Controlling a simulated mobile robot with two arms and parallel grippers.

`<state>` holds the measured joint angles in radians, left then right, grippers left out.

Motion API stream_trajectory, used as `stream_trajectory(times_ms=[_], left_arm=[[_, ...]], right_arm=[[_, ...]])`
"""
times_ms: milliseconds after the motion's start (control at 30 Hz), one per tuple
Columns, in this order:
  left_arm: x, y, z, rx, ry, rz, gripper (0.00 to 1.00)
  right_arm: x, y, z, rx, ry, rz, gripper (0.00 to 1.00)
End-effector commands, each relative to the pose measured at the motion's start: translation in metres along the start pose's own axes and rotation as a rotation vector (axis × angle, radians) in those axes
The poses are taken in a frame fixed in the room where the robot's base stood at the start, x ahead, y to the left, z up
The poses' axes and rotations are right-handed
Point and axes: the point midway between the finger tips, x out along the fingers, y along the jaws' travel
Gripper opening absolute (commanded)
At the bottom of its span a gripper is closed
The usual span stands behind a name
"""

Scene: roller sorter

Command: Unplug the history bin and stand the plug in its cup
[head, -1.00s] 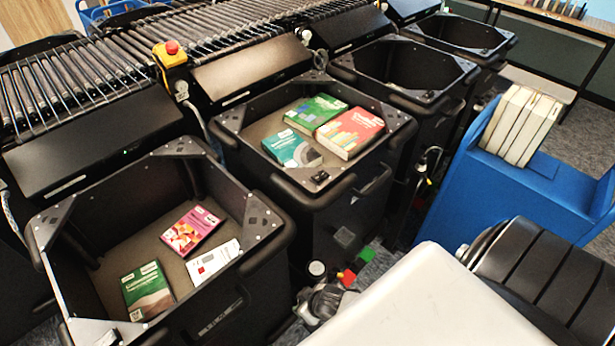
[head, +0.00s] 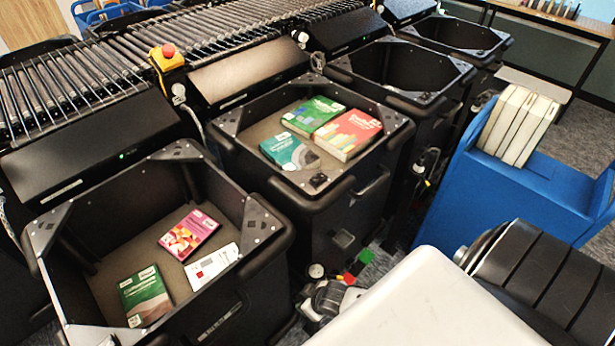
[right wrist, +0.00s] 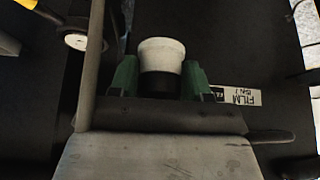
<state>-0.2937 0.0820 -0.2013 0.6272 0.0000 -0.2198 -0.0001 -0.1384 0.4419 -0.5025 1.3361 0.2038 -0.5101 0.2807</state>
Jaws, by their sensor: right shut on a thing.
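In the right wrist view my right gripper (right wrist: 162,76) has its green fingers shut on the plug (right wrist: 162,53), a round piece with a white top and a black lower band. A white label reading FILM (right wrist: 238,97) shows upside down on the dark surface beside it. In the head view the middle bin (head: 337,215) carries a dull grey square (head: 342,240) on its front. A small white round piece (head: 316,271) shows low beside this bin, near grey parts of my arm. I cannot tell the cup apart. My left gripper is out of view.
The near-left bin (head: 268,262) and the middle bin hold books; the bins behind look empty. Red (head: 348,279) and green (head: 366,257) pieces sit low by the middle bin. A blue book cart (head: 500,195) stands at right. Rollers (head: 120,75) run behind.

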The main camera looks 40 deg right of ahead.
Motion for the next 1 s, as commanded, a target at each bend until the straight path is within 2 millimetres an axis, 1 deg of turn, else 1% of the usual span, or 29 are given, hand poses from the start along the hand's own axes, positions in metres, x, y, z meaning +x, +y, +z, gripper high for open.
stream_trajectory(times_ms=[33, 133, 500, 1000], left_arm=[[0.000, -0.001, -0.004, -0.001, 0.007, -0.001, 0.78], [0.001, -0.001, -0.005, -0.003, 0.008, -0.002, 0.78], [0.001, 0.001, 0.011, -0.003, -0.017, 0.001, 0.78], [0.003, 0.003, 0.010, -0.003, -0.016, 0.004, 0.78]], right_arm=[[0.000, 0.001, 0.000, -0.001, 0.001, 0.000, 0.20], [0.000, 0.003, -0.001, -0.001, 0.001, 0.000, 0.20], [0.001, 0.011, -0.002, -0.001, 0.001, 0.000, 0.20], [0.002, 0.020, -0.003, 0.000, 0.001, 0.000, 0.20]])
